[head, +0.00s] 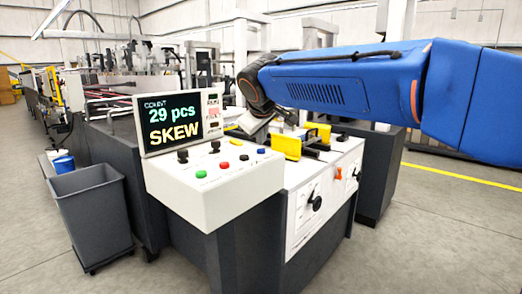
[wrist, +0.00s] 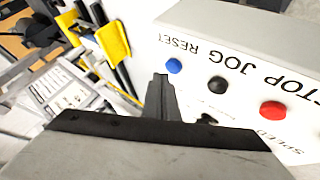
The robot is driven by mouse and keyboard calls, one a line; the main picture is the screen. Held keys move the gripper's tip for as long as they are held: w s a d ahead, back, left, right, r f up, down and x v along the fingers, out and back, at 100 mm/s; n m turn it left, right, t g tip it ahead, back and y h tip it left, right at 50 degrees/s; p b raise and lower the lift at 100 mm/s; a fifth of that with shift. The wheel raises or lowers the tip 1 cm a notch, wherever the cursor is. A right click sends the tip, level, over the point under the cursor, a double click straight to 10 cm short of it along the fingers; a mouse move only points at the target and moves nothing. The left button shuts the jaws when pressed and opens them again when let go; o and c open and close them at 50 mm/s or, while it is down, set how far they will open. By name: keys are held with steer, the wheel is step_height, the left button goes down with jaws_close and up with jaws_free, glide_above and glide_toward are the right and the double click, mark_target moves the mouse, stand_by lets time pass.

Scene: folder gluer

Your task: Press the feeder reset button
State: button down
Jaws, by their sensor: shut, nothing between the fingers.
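The reset button is the blue button (wrist: 174,66) by the word RESET on the white control panel (wrist: 235,45). In the head view the blue button (head: 261,151) is the rightmost of the panel's front row. My gripper (wrist: 160,80) is shut and empty. In the wrist view its tips appear just below and left of the blue button, with a small gap in the picture. Their height above the panel is hard to tell.
Black (wrist: 218,84) and red (wrist: 273,111) buttons sit beside the blue one; a green button (head: 201,174) is further left in the head view. A screen (head: 178,116) reads "29 pcs SKEW". Yellow guides (head: 286,146) stand right of the panel. A grey bin (head: 90,215) stands left.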

mark_target(261, 150)
steer(key=shift+f, duration=0.3)
steer(key=shift+f, duration=0.45)
stand_by(0.8)
stand_by(0.4)
steer(key=shift+r, duration=0.9)
steer(key=shift+r, duration=2.5)
